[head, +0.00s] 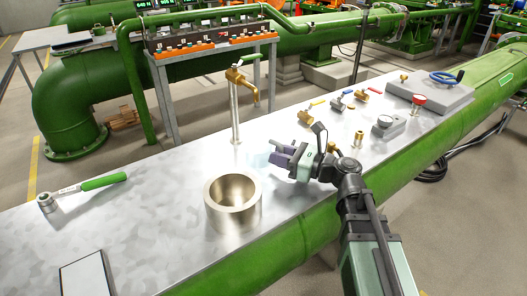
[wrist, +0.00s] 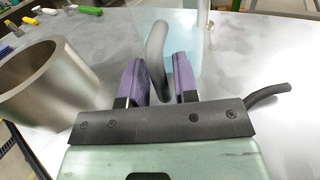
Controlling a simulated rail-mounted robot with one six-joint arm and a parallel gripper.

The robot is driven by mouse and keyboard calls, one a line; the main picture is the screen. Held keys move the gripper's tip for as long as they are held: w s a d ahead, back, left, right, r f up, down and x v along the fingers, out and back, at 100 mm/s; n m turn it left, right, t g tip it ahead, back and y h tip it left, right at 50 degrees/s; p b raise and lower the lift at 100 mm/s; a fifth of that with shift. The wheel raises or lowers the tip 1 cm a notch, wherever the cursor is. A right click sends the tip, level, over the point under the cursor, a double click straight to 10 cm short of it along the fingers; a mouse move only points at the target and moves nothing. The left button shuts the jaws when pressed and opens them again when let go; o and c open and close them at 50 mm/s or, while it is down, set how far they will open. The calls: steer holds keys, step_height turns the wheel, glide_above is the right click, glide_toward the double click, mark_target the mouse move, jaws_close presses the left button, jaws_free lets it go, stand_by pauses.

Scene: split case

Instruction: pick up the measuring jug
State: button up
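The measuring jug (wrist: 180,28) is clear and pale blue with a grey curved handle (wrist: 156,50). It stands on the metal bench top just beyond my gripper (wrist: 158,85) in the wrist view. The purple-padded fingers are open, one on each side of the handle, and look apart from it. In the head view, the jug (head: 259,160) is a faint pale-blue shape, partly hidden by my gripper (head: 281,156). Its base is hidden behind my gripper in the wrist view.
A thick metal ring (head: 232,203) stands close to the jug's left. A brass tap (head: 240,84) on a post rises behind it. Several valves (head: 338,103) lie to the right. A green-handled ratchet (head: 98,183) lies far left, with clear bench between it and the ring.

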mark_target(269, 139)
jaws_close()
steer(key=shift+r, duration=0.1)
step_height(269, 139, up, 4)
steer(key=p, duration=0.4)
steer(key=v, duration=1.8)
steer(key=shift+f, duration=0.4)
steer(key=shift+w+r, duration=0.1)
